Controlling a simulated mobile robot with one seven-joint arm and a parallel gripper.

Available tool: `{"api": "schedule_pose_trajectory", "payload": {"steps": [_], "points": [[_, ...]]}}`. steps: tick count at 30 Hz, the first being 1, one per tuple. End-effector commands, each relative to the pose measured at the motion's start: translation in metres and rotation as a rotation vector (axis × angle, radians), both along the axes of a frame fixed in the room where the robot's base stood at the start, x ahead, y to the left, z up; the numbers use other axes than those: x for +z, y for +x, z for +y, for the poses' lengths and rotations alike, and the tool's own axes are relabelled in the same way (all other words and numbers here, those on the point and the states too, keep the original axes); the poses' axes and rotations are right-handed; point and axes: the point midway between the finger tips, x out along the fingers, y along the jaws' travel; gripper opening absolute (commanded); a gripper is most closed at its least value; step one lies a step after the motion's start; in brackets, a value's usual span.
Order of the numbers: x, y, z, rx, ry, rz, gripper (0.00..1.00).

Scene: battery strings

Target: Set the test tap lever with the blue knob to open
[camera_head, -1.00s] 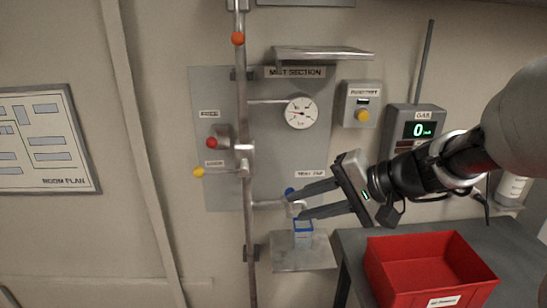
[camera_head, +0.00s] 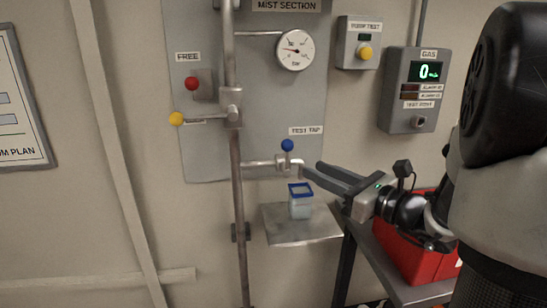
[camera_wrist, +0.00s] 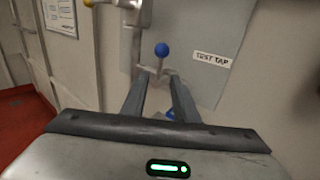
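The test tap lever has a blue knob (camera_head: 287,145) on a short stem. It stands upright above the tap's horizontal pipe (camera_head: 258,171), beside the TEST TAP label (camera_head: 305,131). In the wrist view the blue knob (camera_wrist: 161,50) is beyond the fingertips, between their lines. My gripper (camera_head: 312,168) is just right of the tap, lower than the knob. Its two fingers are apart with nothing between them, also in the wrist view (camera_wrist: 159,85). The exact gap from fingertips to tap is hard to tell.
A blue-rimmed jar (camera_head: 300,207) stands on a metal shelf (camera_head: 275,230) below the tap. A yellow-knobbed lever (camera_head: 177,118), a red knob (camera_head: 191,83) and a gauge (camera_head: 295,50) are nearby. A red bin (camera_head: 405,255) is on the bench at right.

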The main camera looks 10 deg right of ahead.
Motion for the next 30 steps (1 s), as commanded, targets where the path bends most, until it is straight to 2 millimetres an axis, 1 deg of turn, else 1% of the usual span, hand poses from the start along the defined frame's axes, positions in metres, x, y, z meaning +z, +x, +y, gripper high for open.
{"api": "schedule_pose_trajectory", "payload": {"steps": [3, 12, 18, 24, 30], "points": [[-0.002, 0.022, 0.016, 0.007, -0.001, -0.001, 0.27], [-0.001, 0.076, 0.053, 0.006, -0.003, -0.001, 0.27], [-0.001, 0.105, 0.072, 0.005, -0.004, 0.000, 0.27], [-0.001, 0.118, 0.080, 0.003, -0.004, 0.000, 0.27], [0.000, 0.120, 0.081, 0.002, -0.004, 0.000, 0.27]]}}
